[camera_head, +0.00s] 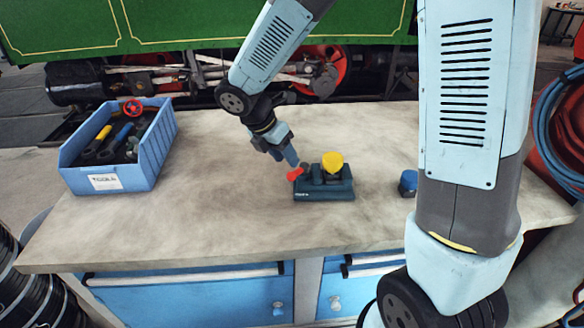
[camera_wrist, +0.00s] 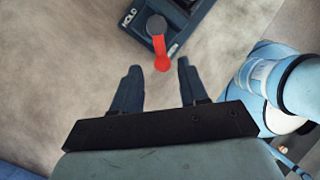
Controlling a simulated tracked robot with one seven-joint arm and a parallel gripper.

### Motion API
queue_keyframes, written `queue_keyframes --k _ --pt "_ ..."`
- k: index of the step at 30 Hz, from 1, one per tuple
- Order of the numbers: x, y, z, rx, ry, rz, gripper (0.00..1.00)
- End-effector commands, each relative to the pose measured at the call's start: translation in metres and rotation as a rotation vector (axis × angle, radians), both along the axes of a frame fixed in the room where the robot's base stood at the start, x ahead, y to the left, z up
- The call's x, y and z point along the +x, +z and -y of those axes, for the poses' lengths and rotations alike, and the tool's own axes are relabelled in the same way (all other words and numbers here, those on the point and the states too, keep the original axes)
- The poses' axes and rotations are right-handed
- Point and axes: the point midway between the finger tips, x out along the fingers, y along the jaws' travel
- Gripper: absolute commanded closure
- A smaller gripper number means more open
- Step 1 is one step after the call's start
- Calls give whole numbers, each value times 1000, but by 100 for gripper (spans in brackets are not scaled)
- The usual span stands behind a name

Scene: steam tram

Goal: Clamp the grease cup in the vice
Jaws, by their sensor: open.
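A dark teal vice (camera_head: 322,189) stands on the workbench. A yellow-topped cup (camera_head: 333,162), which looks like the grease cup, sits upright at its jaws; whether the jaws touch it is hard to tell. The vice's red lever (camera_head: 296,174) sticks out at its left end. In the wrist view the lever (camera_wrist: 160,52) hangs from a dark round pivot, beside the word HOLD on the vice. My gripper (camera_head: 291,160) is just above and left of the lever. In the wrist view my gripper (camera_wrist: 158,70) is open, with the lever's red tip between its fingertips.
A blue bin (camera_head: 150,155) holding tools stands at the bench's left. A small blue-capped container (camera_head: 408,183) stands right of the vice, close to my arm's large upright link. The bench top (camera_head: 220,200) between bin and vice is clear. Drawers are below the front edge.

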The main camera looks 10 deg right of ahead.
Motion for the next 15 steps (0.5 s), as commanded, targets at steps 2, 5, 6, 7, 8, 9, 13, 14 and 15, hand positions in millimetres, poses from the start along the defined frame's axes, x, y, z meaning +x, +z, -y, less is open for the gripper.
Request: queue_keyframes --k 2,5,6,7,8,9,13,14,15 --pt "2 -13 6 -1 -2 -3 57" --pt "3 -27 12 -1 -2 -3 57" --pt "4 -31 14 -1 -1 -3 57" --pt "5 -34 16 -1 -2 -2 57" --pt "5 -37 17 0 -1 -1 57" --pt "6 -40 18 0 -2 0 57" --pt "6 -47 21 -1 0 -1 57" --pt "6 -47 21 0 0 0 57" --pt "7 -48 21 1 0 -1 57"
